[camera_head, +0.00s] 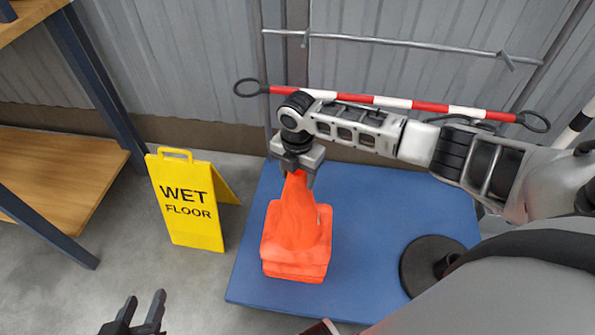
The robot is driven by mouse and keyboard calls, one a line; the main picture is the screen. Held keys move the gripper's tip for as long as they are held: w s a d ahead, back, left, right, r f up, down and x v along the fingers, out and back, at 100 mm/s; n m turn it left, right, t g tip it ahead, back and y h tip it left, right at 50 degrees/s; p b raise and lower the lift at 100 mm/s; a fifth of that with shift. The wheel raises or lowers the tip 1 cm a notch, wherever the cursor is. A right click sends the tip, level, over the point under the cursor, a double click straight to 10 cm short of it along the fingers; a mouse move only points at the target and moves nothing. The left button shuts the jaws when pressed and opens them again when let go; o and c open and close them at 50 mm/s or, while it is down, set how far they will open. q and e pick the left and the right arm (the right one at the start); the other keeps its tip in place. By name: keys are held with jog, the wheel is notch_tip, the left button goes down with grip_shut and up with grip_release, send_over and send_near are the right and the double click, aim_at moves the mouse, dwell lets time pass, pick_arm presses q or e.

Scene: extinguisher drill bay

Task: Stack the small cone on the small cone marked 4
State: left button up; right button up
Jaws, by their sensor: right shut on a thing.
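An orange small cone (297,215) stands upright on the blue platform, with its tip in my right gripper (297,179). My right gripper is shut on this tip from above. Layered orange base edges (294,270) show under it, so another cone appears to be directly beneath, mostly hidden. I cannot tell whether the two are fully seated. No mark 4 is visible. My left gripper (143,308) is at the bottom left, open and empty, over the floor and away from the cones.
The blue platform (380,210) has free room right of the cones. A round black base (432,262) stands at its right. A yellow wet floor sign (187,205) stands left. A red-white bar (400,102) runs behind my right arm. Wooden shelves (60,180) are far left.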

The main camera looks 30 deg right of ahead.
jog(key=shift+f+b, duration=0.75)
jog(key=shift+f, duration=0.6)
jog(key=shift+f+b, duration=0.55)
jog(key=shift+f, duration=0.25)
jog(key=shift+f+b, duration=0.35)
jog(key=shift+f, duration=0.25)
jog(key=shift+f+b, duration=0.45)
jog(key=shift+f, duration=0.15)
jog(key=shift+f+b, duration=0.3)
jog(key=shift+f, duration=0.15)
pick_arm(q)
jog(key=shift+g, duration=0.4)
jog(key=f, duration=0.2)
jog(key=d+f, duration=0.1)
jog(key=f, duration=0.2)
jog(key=shift+w+f, duration=0.15)
jog(key=shift+f, duration=0.1)
pick_arm(e)
jog(key=o, duration=1.5)
jog(key=shift+r, duration=0.1)
pick_arm(q)
jog(key=shift+t, duration=0.5)
jog(key=shift+a+r+p, duration=0.25)
jog(key=shift+r+p, duration=0.8)
jog(key=shift+r, duration=0.25)
jog(key=shift+a+r+p, duration=0.25)
jog(key=shift+r+p, duration=0.75)
jog(key=shift+r, duration=0.25)
pick_arm(e)
notch_tip(320, 180, up, 16)
